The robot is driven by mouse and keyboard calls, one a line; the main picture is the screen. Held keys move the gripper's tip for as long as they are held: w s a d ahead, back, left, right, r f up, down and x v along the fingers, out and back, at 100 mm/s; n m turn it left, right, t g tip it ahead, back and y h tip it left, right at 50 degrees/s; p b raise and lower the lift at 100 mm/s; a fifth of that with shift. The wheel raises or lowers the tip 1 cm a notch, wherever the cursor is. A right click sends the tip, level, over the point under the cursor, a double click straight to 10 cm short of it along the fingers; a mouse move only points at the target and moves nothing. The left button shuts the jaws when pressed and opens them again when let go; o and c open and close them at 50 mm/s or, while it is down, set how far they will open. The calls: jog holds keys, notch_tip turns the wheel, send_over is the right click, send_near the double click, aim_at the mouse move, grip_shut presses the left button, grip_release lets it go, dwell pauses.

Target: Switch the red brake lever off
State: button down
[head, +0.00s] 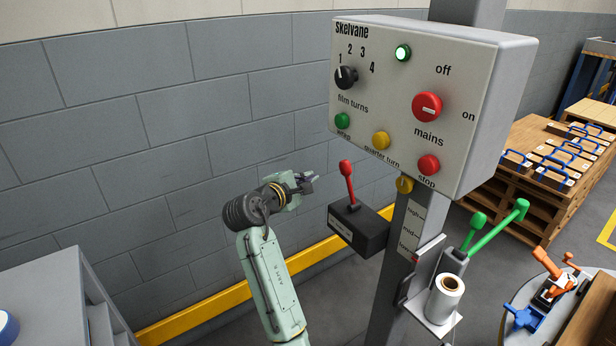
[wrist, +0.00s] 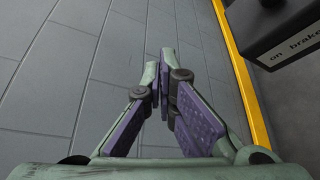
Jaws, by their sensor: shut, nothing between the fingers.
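The red brake lever (head: 347,180) stands up from a black box (head: 359,229) mounted on the grey post, below the control panel. It leans slightly left in the head view. The box's front has a white label, too small to read there. In the wrist view the box (wrist: 268,22) fills the upper right corner, and its label reads "on brake" with the rest cut off. The lever itself is out of the wrist view. My gripper (head: 308,180) is shut and empty, just left of the lever and apart from it. Its fingers also show in the wrist view (wrist: 160,85).
The Skelvane panel (head: 385,95) hangs above the lever, with a red mains knob (head: 427,107) and several buttons. Two green levers (head: 497,228) and a white film roll (head: 446,296) are right of the post. A grey wall with a yellow rail (head: 190,316) stands behind.

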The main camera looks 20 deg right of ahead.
jog(key=w+d+p, duration=0.1)
jog(key=d+p, duration=0.1)
jog(key=d, duration=0.4)
jog(key=shift+w+d+r+p, duration=0.2)
jog(key=shift+w+d+p, duration=0.05)
jog(key=shift+w+p, duration=0.1)
jog(key=shift+s+d+r+m+t+b, duration=0.15)
jog(key=shift+s+r+m+t+b, duration=0.15)
jog(key=shift+s+m+t+b, duration=0.15)
dwell(0.4)
jog(key=r+m+t+h+b, duration=0.2)
jog(key=m+b, duration=0.3)
jog(key=b, duration=0.1)
send_over(350, 185)
jog(key=v, duration=0.3)
jog(key=shift+s+d+m+t+h+b, duration=0.2)
jog(key=shift+s+m+t+h+b, duration=0.1)
jog(key=shift+s+m+b, duration=0.7)
jog(key=shift+s+d+m+t+h+b, duration=0.25)
jog(key=shift+s+m+b, duration=0.45)
jog(key=shift+b, duration=0.4)
